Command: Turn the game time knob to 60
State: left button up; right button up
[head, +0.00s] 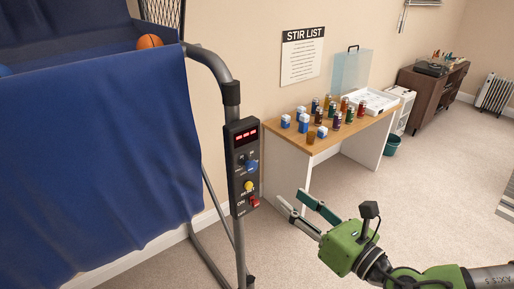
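The game time knob (251,165) is a blue knob on a dark control panel (236,139) fixed to the post of a basketball arcade game. A red display (246,137) is above it; a yellow button (248,186) and a red switch (254,201) are below it. The knob's exact setting is too small to read. My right gripper (291,201) comes in from the right, below and to the right of the knob, apart from the panel. Its fingers are spread and nothing is between them. My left gripper is out of view.
A blue cloth (95,150) hangs on the game frame, with an orange ball (149,42) above. A wooden table (330,140) with several cans and boxes stands behind my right gripper. The carpet at the right is clear. A teal bin (391,146) stands beside the table.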

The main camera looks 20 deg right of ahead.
jog(key=r, duration=0.2)
jog(key=b, duration=0.7)
send_near(254, 167)
jog(key=shift+n, duration=0.3)
jog(key=p+x, duration=0.4)
jog(key=x, duration=0.3)
jog(key=shift+w+a+r, duration=0.15)
jog(key=shift+w+a, duration=0.05)
jog(key=shift+w, duration=0.15)
jog(key=shift+w+a+p, duration=0.25)
jog(key=shift+w+p, duration=0.05)
jog(key=shift+w, duration=0.3)
jog(key=c, duration=1.1)
